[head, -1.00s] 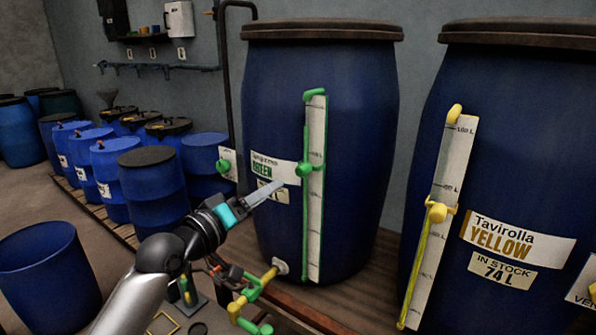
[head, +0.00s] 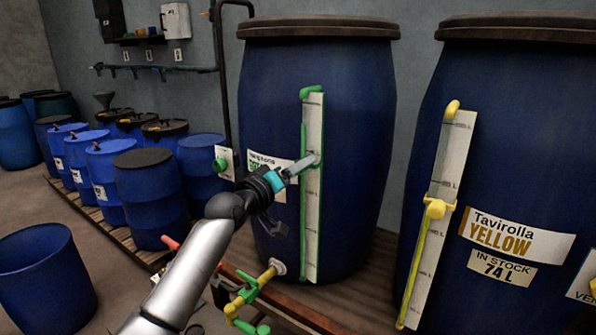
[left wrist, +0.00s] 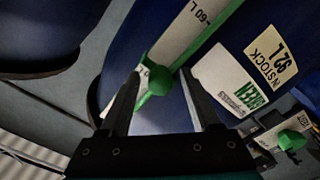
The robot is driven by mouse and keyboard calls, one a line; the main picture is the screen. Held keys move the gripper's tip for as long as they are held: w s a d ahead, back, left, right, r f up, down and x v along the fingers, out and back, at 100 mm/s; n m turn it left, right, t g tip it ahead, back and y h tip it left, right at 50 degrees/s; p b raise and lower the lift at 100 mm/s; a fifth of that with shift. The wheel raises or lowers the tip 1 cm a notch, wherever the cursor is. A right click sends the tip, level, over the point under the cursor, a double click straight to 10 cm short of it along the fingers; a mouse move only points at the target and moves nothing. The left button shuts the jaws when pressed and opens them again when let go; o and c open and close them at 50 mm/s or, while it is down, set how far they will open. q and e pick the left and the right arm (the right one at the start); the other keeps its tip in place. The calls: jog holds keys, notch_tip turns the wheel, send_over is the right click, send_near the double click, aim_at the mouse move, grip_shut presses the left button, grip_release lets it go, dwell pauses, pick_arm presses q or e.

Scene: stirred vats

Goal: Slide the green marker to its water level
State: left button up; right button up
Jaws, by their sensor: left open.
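The green marker (left wrist: 160,78) is a round knob on the white scale strip (head: 313,225) of the large blue GREEN vat (head: 360,110). In the left wrist view the knob sits between the two fingers of my open left gripper (left wrist: 159,74), which shows no clear grip on it. In the head view the gripper (head: 314,161) reaches the strip about mid-height and mostly hides the knob. A 60 L mark shows on the strip near the knob. The stock label (left wrist: 270,54) is turned in the left wrist view; its number looks like 92 L. My right gripper is out of view.
The Tavirolla YELLOW vat (head: 500,130) stands to the right, with its own yellow marker (head: 436,209). Several blue drums stand left, with an open blue tub (head: 45,275) in front.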

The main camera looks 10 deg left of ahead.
pick_arm(q)
jog(key=shift+w+d, duration=0.1)
grip_shut()
dwell(0.6)
dwell(0.9)
